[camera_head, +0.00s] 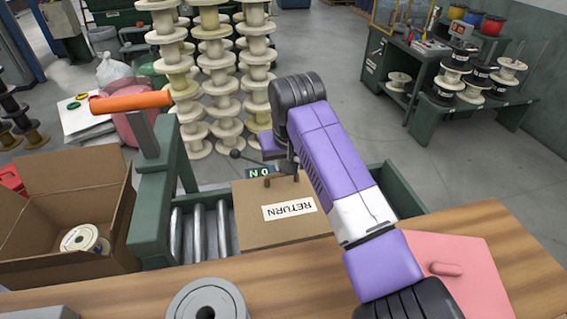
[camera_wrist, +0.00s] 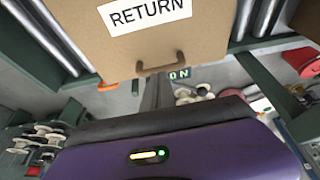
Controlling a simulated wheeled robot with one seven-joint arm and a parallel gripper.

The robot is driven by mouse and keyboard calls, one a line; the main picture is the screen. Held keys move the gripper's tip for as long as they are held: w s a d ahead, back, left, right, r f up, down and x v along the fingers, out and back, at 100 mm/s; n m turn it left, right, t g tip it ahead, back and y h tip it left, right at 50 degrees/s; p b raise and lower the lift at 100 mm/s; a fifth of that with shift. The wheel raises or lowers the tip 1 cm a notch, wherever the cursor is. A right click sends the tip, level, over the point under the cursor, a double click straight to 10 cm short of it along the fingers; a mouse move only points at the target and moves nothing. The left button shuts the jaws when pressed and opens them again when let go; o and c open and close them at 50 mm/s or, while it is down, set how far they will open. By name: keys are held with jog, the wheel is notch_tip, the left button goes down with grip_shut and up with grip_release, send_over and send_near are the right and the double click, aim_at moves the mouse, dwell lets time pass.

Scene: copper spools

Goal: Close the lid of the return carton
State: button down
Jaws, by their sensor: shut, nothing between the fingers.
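The return carton's brown lid (camera_head: 248,212) shows in the head view over the rollers, with a white RETURN label (camera_head: 289,209) upside down. The lid also fills the top of the wrist view (camera_wrist: 200,45). A small brown handle (camera_wrist: 160,66) is on its edge, the far edge in the head view. The lid looks nearly flat; I cannot tell whether a gap is left under it. My gripper (camera_wrist: 158,84) is shut and empty, its fingertips close to the handle; I cannot tell whether they touch. In the head view my arm hides part of the gripper and the lid's right side.
Metal rollers (camera_head: 199,228) run beside the carton between green rails (camera_head: 150,208). An open carton (camera_head: 75,190) with a spool inside stands left. A wooden bench (camera_head: 295,285) lies in front with a grey spool (camera_head: 207,300) and a pink panel (camera_head: 475,280). Spool stacks (camera_head: 215,75) stand behind.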

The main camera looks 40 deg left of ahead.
aim_at(283, 176)
jog(key=shift+w+a+f, duration=0.1)
jog(key=shift+a+f, duration=0.05)
jog(key=shift+f, duration=0.55)
jog(key=shift+b+x, duration=0.4)
jog(key=shift+x, duration=0.7)
jog(key=shift+f, duration=0.15)
jog(key=shift+d+f, duration=0.1)
jog(key=shift+d, duration=0.1)
jog(key=r+p, duration=0.2)
jog(key=r, duration=0.1)
jog(key=r+p, duration=0.2)
jog(key=shift+s, duration=0.25)
jog(key=b+v, duration=0.2)
jog(key=v, duration=0.8)
jog(key=shift+w+r+b, duration=0.2)
jog(key=shift+b, duration=0.1)
